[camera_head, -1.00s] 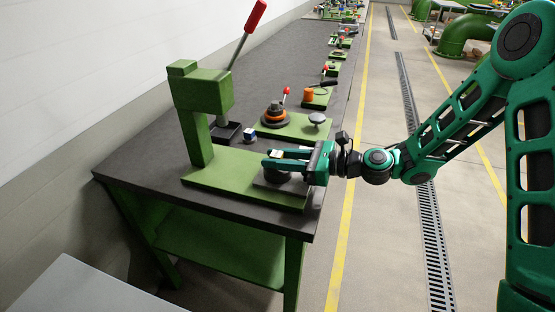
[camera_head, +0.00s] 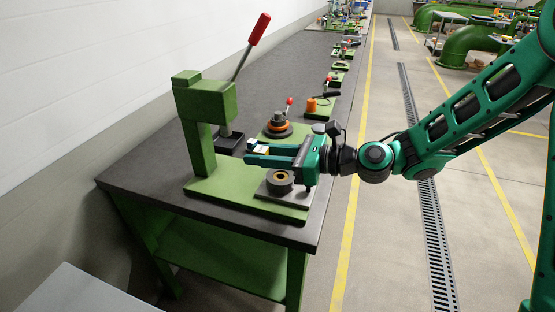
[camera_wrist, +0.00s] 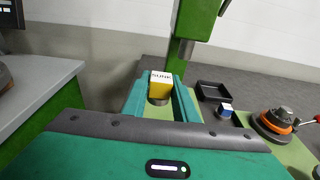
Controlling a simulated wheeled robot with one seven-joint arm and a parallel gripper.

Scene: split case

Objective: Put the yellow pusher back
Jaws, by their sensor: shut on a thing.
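My gripper (camera_head: 248,154) is shut on the yellow pusher (camera_wrist: 160,89), a yellow block with a white, lettered top. The pusher also shows between the fingers in the head view (camera_head: 262,149). The fingers point left, above the base of the green press. The press (camera_head: 205,103) stands at the left with its red-handled lever raised; its ram (camera_wrist: 184,52) shows beyond the fingers in the wrist view. A dark ring with a brass-coloured inside (camera_head: 280,181) sits on a grey plate (camera_head: 296,196) on the press base, just below and in front of the fingers.
A black tray (camera_wrist: 211,92) and a small blue-and-white cube (camera_wrist: 225,110) lie beyond my gripper to the right in the wrist view. A round orange-and-black fixture (camera_head: 277,126) stands behind it. Bare bench top lies left of the fixture. The aisle is at the right.

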